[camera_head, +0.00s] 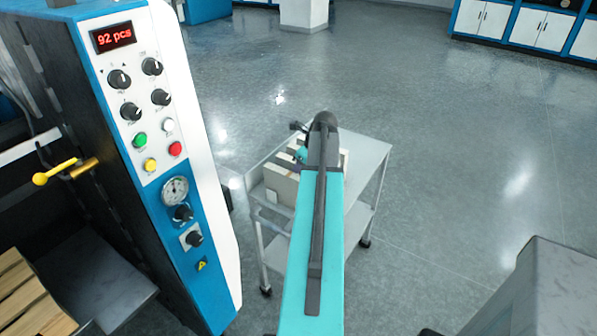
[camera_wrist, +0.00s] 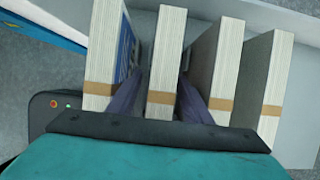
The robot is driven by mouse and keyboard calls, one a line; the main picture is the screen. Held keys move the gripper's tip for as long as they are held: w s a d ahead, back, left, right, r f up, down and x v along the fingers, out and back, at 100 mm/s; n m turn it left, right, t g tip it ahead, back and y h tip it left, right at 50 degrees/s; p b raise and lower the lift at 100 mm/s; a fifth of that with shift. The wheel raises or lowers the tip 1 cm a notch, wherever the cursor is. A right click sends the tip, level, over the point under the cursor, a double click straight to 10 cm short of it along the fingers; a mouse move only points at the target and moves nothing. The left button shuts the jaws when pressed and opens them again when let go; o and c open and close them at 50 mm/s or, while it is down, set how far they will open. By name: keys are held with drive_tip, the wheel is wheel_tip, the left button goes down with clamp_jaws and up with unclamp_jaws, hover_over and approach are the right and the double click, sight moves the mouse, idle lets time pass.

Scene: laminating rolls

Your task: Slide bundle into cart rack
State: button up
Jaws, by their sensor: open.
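Several white paper bundles with brown bands stand on edge side by side on the cart (camera_head: 367,157). In the wrist view, my gripper (camera_wrist: 160,92) is open, with its two dark fingers on either side of one bundle (camera_wrist: 165,55), the second from the left. The left finger lies in the gap beside the leftmost bundle (camera_wrist: 105,50); the right finger lies beside the third bundle (camera_wrist: 226,65). I cannot tell whether the fingers touch any bundle. In the head view, my arm hides most of my gripper and part of the bundles (camera_head: 280,184). The rack's dividers are hard to make out.
A blue and white machine (camera_head: 150,130) with knobs and a display reading "92 pcs" stands left of the cart. Wooden slats (camera_head: 25,295) lie at lower left. A grey box-like surface (camera_head: 555,290) is at lower right. Open floor (camera_head: 460,150) lies right of the cart.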

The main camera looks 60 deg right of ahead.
drive_tip(key=shift+r, duration=0.15)
drive_tip(key=shift+b+v, duration=1.05)
drive_tip(key=shift+v, duration=5.75)
